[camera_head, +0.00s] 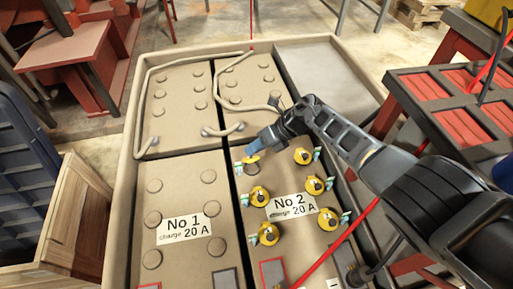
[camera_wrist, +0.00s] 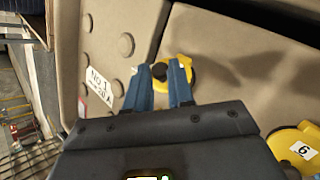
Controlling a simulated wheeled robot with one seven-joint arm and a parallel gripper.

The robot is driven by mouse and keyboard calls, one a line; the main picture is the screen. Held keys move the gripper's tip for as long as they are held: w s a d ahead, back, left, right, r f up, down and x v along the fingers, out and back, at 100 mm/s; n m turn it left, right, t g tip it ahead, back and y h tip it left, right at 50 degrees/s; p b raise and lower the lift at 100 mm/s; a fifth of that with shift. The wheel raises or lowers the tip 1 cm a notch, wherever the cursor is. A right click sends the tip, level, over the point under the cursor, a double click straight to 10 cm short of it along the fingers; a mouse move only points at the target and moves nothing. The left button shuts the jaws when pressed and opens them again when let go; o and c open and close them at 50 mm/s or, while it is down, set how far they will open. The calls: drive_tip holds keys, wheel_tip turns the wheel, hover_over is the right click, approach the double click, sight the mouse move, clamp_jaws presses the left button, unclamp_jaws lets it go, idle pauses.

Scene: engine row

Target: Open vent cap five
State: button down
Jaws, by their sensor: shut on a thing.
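Several yellow vent caps sit in two columns on the tan No 2 battery (camera_head: 240,183). My gripper (camera_head: 254,149) reaches from the right to the far-left yellow cap (camera_head: 251,161), and its blue fingers are closed on that cap's edge. In the wrist view the held cap (camera_wrist: 187,66) shows yellow beside and between my fingertips (camera_wrist: 160,69), with a dark round area beside them. Its number is not readable, and the fingers partly hide it. A cap marked 6 (camera_wrist: 302,148) shows at the lower right of the wrist view.
The No 1 battery (camera_head: 183,190) stands to the left, with flat round caps. A grey cable (camera_head: 225,130) crosses behind the held cap. Teal tabs (camera_head: 316,154) stand beside the other yellow caps. A red cable (camera_head: 340,240) runs across the near right.

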drive_tip(key=c, duration=1)
unclamp_jaws()
drive_tip(key=shift+p+v, duration=3.1)
drive_tip(key=shift+v, duration=0.75)
